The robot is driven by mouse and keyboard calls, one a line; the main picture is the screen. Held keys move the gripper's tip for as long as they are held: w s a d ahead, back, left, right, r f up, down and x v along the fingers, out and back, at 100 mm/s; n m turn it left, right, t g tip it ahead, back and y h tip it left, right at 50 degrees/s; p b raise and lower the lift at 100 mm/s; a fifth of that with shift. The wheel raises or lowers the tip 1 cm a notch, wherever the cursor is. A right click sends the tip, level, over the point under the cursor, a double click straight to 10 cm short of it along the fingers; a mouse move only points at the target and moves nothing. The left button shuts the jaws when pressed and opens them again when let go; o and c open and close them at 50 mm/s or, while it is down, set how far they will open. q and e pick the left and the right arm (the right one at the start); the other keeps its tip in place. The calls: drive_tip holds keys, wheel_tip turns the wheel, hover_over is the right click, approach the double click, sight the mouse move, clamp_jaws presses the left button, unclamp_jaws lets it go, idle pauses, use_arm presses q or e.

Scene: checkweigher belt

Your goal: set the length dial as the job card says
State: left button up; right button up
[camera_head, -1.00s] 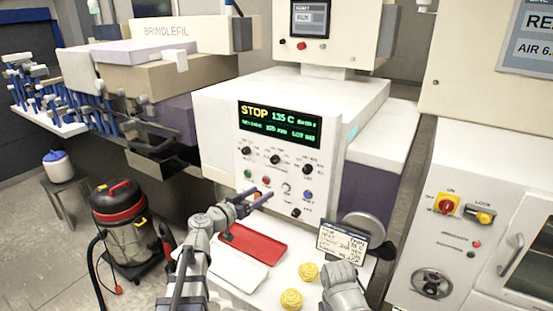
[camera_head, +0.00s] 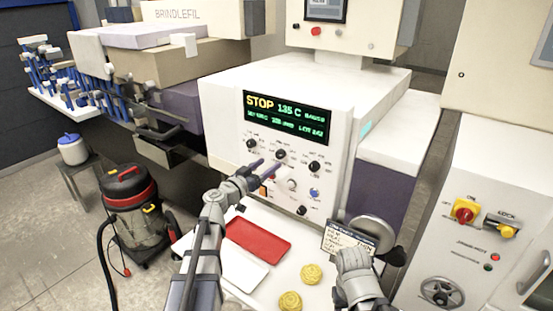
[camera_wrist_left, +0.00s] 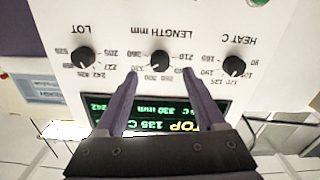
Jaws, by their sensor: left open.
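The length dial (camera_head: 281,154) is the middle black knob of the upper row on the white machine front. The upside-down left wrist view shows it, labelled "LENGTH mm" (camera_wrist_left: 159,60). My left gripper (camera_head: 263,168) is open and points at the panel; its two fingers (camera_wrist_left: 160,73) lie either side of the dial in that view, with nothing between them. Contact cannot be told. The green display (camera_head: 285,117) reads STOP, 135 C and, in the wrist view, 330 mm. The job card (camera_head: 348,240) stands at right, too small to read. My right gripper (camera_head: 352,262) is beside it, fingers unclear.
The lot dial (camera_wrist_left: 82,57) and heat dial (camera_wrist_left: 233,66) flank the length dial closely. Buttons and another knob (camera_head: 302,210) sit below. A red tray (camera_head: 258,237), a white tray (camera_head: 240,268) and two yellow items (camera_head: 312,274) lie on the shelf.

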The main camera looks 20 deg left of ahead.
sight(278, 156)
use_arm(q)
drive_tip(key=x, duration=0.5)
drive_tip(key=shift+w+d, duration=0.1)
drive_tip(key=shift+w, duration=0.2)
drive_tip(key=shift+s, duration=0.1)
drive_tip(key=shift+c, duration=0.2)
clamp_jaws()
